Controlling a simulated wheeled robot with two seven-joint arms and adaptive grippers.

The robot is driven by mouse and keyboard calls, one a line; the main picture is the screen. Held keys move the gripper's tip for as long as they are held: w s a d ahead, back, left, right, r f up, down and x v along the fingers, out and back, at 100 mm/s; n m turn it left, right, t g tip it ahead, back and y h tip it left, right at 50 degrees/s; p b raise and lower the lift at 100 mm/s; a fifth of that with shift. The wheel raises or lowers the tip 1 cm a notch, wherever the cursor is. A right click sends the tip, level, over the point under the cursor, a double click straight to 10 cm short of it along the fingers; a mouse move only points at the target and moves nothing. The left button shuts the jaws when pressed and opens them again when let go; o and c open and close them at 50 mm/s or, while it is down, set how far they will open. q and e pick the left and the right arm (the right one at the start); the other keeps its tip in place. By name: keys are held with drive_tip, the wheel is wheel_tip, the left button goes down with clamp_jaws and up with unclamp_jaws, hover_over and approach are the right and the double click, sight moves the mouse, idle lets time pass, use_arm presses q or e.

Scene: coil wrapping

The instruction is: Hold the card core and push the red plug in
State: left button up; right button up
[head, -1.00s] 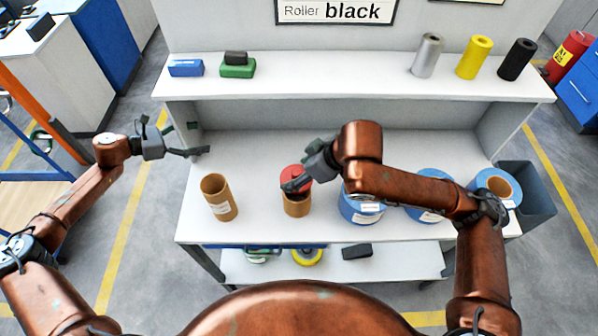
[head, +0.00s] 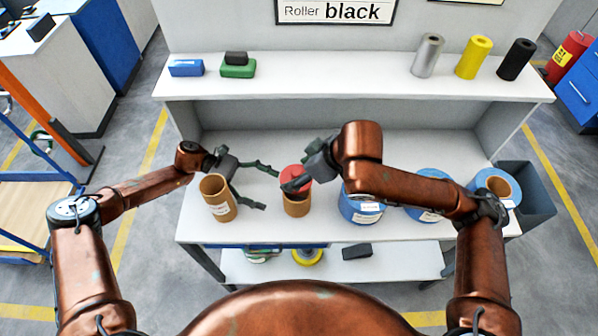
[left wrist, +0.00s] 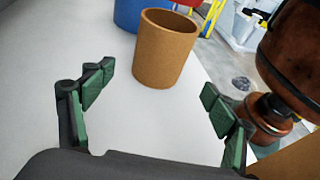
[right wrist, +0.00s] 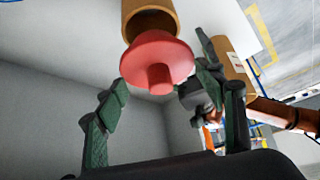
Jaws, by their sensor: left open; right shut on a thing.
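The card core (head: 296,206) stands upright on the table, left of the blue rolls. The red plug (head: 294,178) is at its top end; I cannot tell in the head view whether it touches the rim. My right gripper (head: 292,184) is shut on the plug, which shows its round flange and stub in the right wrist view (right wrist: 158,60), with the core's end (right wrist: 150,18) beyond. My left gripper (head: 268,189) is open and empty, its fingers pointing at the core from the left. The left wrist view shows the core (left wrist: 165,50) ahead, beyond the fingertips, with its mouth open.
A second card core (head: 218,200) stands at the left, close beside my left gripper. Blue rolls (head: 362,212) stand to the right, under my right arm. The shelf (head: 330,85) behind holds rollers and small blocks. A dark bin (head: 530,190) stands at the right end.

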sight(293, 200)
use_arm(q)
drive_tip(key=x, duration=0.9)
drive_tip(key=shift+c, duration=0.7)
drive_tip(key=c, duration=0.7)
